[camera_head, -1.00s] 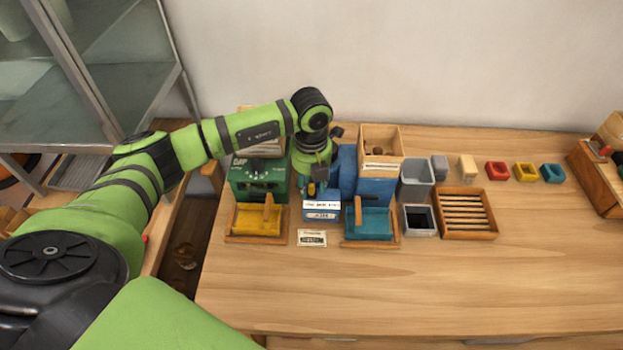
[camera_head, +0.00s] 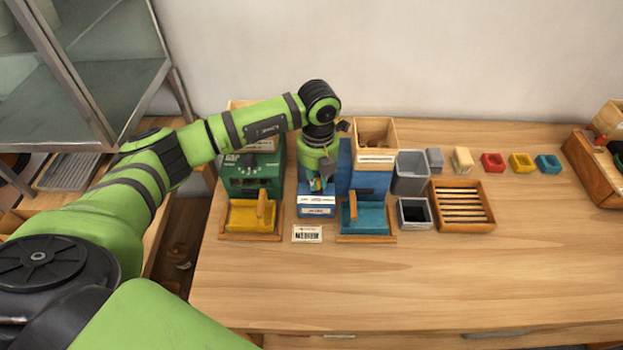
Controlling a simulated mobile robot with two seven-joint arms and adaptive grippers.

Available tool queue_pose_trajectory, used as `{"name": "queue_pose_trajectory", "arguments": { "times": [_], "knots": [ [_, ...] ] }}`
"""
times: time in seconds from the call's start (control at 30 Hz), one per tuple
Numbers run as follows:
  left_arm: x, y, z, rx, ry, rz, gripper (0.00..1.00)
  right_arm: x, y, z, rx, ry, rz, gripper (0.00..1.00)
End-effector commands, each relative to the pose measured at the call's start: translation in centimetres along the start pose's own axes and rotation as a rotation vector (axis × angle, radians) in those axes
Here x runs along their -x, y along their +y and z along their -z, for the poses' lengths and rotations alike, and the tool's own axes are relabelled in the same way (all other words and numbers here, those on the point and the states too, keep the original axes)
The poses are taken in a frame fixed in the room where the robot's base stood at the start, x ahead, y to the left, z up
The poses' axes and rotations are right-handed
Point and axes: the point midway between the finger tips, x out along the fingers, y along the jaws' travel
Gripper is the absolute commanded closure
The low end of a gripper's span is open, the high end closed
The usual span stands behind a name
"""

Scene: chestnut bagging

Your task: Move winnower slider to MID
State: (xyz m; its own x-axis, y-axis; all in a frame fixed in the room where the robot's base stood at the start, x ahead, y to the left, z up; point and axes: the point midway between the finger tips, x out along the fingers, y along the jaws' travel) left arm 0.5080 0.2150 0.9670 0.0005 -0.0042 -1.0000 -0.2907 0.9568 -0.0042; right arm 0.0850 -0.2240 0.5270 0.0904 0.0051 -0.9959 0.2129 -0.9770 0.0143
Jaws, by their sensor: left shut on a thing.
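The blue winnower (camera_head: 370,185) stands at the back left of the table, with a wooden hopper (camera_head: 376,133) on top. A lower blue part with a white label (camera_head: 317,200) is at its left. My left gripper (camera_head: 321,185) points down at this lower part, just above the label. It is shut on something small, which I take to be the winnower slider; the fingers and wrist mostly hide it. I cannot read the slider's position or the label. My right gripper is not in view.
A green machine (camera_head: 250,172) stands close on the left. A yellow tray (camera_head: 243,217) and a blue tray (camera_head: 372,218) lie in front. Grey bins (camera_head: 411,172), a slatted wooden tray (camera_head: 490,210) and small coloured blocks are to the right. The table front is clear.

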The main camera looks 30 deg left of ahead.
Motion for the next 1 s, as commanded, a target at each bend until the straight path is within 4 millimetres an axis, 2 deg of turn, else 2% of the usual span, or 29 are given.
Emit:
{"name": "queue_pose_trajectory", "arguments": {
  "times": [0.07, 0.1, 0.13, 0.6, 0.77, 1.0],
  "knots": [
    [0.0, 0.1, 0.0, 0.001, 0.0, -0.002, 1.0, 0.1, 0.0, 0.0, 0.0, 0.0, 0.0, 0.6],
    [0.0, 0.1, 0.0, 0.001, 0.0, -0.002, 0.73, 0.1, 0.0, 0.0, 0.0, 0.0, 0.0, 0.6],
    [0.0, 0.1, 0.0, 0.001, 0.0, -0.002, 0.61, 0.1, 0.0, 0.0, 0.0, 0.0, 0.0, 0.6],
    [0.5, 0.1, -0.2, 0.002, -0.006, -0.002, 0.61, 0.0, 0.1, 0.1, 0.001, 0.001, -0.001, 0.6],
    [2.5, 0.1, -0.2, 0.001, -0.009, -0.001, 0.61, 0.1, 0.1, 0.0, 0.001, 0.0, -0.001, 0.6],
    [6.2, 0.0, 0.0, 0.0, -0.007, -0.001, 0.61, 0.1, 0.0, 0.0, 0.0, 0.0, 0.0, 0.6]
  ]
}}
